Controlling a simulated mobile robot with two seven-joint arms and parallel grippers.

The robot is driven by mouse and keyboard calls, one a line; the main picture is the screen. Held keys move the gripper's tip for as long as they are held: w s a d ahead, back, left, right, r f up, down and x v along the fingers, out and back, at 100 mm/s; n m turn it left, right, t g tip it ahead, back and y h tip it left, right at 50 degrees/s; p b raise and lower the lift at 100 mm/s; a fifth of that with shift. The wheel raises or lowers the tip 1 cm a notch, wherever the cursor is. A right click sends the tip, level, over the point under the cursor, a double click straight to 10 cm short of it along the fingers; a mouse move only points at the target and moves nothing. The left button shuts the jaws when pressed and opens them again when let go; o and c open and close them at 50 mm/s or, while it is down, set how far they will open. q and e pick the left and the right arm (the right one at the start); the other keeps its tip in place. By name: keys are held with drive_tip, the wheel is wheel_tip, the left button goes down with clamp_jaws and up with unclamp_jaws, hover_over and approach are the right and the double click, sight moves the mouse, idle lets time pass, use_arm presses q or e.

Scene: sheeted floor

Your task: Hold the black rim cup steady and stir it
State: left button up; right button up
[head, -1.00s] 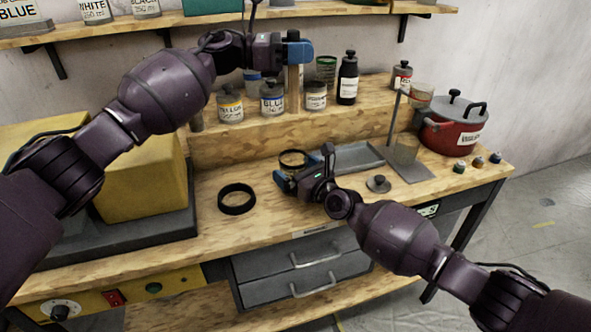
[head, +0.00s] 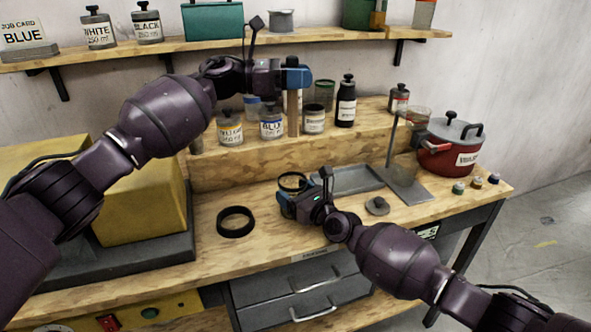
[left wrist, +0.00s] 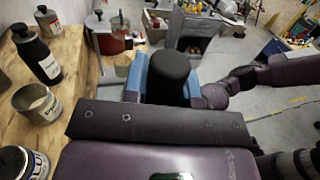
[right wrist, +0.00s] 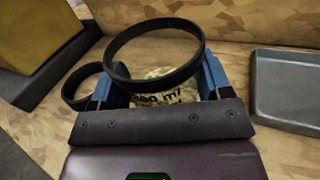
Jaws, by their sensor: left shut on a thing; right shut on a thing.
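The black rim cup (head: 292,181) is upright on the bench; its round black rim (right wrist: 112,66) stands above my right fingers in the right wrist view. My right gripper (head: 287,204) is shut around the cup, with one blue finger on each side. A label shows through the rim. My left gripper (head: 298,78) is shut on a wooden stirring stick (head: 293,112), which points down in front of the raised shelf, above and apart from the cup. Its dark round top (left wrist: 168,75) shows between the fingers in the left wrist view.
A loose black ring (head: 235,234) lies left of the cup. A grey tray (head: 352,180), a stand (head: 412,188) and a red pot (head: 440,160) are to the right. Several paint jars (head: 229,130) line the raised shelf behind. A yellow block (head: 140,205) stands at left.

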use_arm(q)
drive_tip(key=shift+s+d+f+m+y, duration=0.25)
drive_tip(key=shift+s+d+f+m, duration=0.4)
drive_tip(key=shift+s+f, duration=1.6)
drive_tip(key=shift+s+d+f+m+y, duration=0.3)
drive_tip(key=shift+s+f+m, duration=0.6)
drive_tip(key=shift+f, duration=2.6)
drive_tip(key=w+a+f, duration=0.1)
drive_tip(key=w+f, duration=0.2)
drive_tip(key=f, duration=0.7)
drive_tip(key=shift+f, duration=0.15)
drive_tip(key=shift+f, duration=0.1)
drive_tip(key=shift+w+a+f, duration=0.2)
drive_tip(key=shift+w+a, duration=0.05)
drive_tip(key=shift+w, duration=0.15)
drive_tip(key=shift+s+d, duration=0.1)
